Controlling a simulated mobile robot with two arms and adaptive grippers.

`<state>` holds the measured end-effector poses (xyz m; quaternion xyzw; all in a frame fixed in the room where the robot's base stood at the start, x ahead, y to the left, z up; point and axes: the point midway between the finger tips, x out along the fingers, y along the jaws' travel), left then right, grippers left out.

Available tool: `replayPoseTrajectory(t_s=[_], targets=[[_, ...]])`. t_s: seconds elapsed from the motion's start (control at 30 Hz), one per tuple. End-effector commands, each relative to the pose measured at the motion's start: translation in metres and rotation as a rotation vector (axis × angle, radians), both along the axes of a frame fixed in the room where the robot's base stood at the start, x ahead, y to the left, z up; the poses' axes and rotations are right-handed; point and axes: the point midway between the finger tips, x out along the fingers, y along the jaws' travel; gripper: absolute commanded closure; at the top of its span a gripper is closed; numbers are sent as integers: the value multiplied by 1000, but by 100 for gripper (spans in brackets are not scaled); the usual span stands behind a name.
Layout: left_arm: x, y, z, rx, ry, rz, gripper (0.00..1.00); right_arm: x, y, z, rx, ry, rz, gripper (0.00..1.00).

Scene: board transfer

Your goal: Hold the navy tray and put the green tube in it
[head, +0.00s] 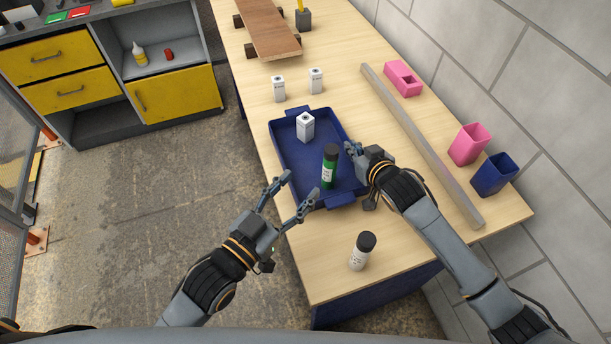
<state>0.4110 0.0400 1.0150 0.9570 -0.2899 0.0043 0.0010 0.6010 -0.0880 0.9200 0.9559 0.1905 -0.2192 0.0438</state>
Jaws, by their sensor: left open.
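The navy tray (284,150) lies on the wooden table. The green tube (328,176), with a black cap, stands upright inside the tray near its front end. A white box-shaped bottle (305,126) stands in the tray towards the back. My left gripper (301,183) is open and empty, its fingers spread at the tray's front left corner, left of the tube and apart from it. My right gripper (352,150) is at the tray's right wall, its fingers close together on the rim; the grip is partly hidden.
A white tube with a black cap (362,251) stands in front of the tray. Two white bottles (278,88) (316,81) stand behind it. A grey bar (420,143), pink holders (469,144) (403,79) and a navy cup (494,175) are at right. A wooden board (267,27) lies at the back.

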Motion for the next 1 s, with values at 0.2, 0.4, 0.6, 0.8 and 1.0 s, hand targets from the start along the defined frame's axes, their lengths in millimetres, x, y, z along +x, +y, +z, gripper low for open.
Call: replayPoseTrajectory(t_s=[0.2,0.4,0.6,0.8,1.0], targets=[[-2,1,0,-1,-1,0,49,0,0,1,1,-3,0,100],[-2,1,0,-1,0,0,49,0,0,1,1,-3,0,93],[-2,1,0,-1,0,0,49,0,0,1,1,-2,0,68],[-2,1,0,-1,0,0,49,0,0,1,0,-1,0,68],[-1,1,0,-1,0,0,49,-11,-5,6,1,-1,1,68]])
